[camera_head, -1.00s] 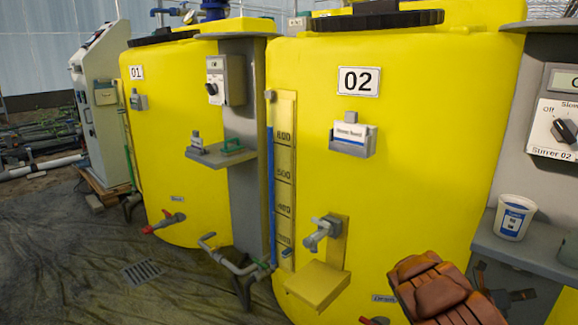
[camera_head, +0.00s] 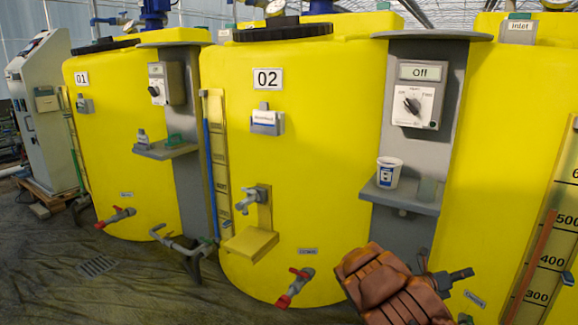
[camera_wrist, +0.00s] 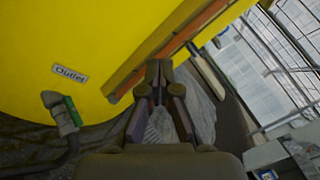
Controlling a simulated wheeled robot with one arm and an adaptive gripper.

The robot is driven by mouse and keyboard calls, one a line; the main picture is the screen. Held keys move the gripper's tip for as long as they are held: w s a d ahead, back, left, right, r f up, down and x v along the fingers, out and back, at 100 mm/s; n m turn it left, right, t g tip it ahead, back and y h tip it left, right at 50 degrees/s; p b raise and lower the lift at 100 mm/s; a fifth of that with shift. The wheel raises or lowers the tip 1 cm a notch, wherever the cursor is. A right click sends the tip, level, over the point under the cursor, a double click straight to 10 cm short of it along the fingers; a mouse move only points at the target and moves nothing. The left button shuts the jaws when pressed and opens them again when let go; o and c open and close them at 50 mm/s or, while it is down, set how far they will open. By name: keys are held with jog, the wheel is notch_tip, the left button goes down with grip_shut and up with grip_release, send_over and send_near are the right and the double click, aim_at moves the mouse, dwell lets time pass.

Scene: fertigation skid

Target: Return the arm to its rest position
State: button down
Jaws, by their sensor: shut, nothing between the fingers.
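My arm (camera_head: 385,285), a brown-orange jointed link, shows at the lower right of the head view, in front of the lower part of the tanks. I cannot tell how far the fingers are from the tank.
Yellow tank 02 (camera_head: 295,150) stands in the middle, tank 01 (camera_head: 112,135) at left. A grey panel with a dial (camera_head: 412,106) bears a shelf with a white cup (camera_head: 389,172). A red-handled valve (camera_head: 295,287) sticks out low. Open floor (camera_head: 120,295) lies at lower left.

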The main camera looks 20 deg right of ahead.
jog(key=s+a+r+m+g+y+p, duration=0.2)
jog(key=s+a+r+m+p, duration=0.25)
jog(key=r, duration=0.55)
jog(key=s+a+r+m+g+y+p, duration=0.2)
jog(key=s+a+r+m+p, duration=0.3)
jog(key=r, duration=0.5)
jog(key=s+a+r+m+g+y+p, duration=0.1)
jog(key=s+a+r+m+g+p, duration=0.1)
jog(key=s+a+r+m+p, duration=0.45)
jog(key=s+a+r+m+t+y+p, duration=0.2)
jog(key=a+r+p, duration=0.4)
jog(key=a, duration=0.7)
jog(key=s+a+r+m+t+y+p, duration=0.2)
jog(key=a+r+y+p, duration=0.4)
jog(key=a, duration=0.7)
jog(key=s+a+r+m+t+y+p, duration=0.2)
jog(key=s+a+r+m+y+p, duration=0.2)
jog(key=a+p, duration=0.4)
jog(key=a+r+m+y, duration=0.1)
jog(key=a+r+m, duration=0.1)
jog(key=a, duration=0.2)
jog(key=shift+s+a+t+y+p, duration=0.3)
jog(key=shift+a+t, duration=0.1)
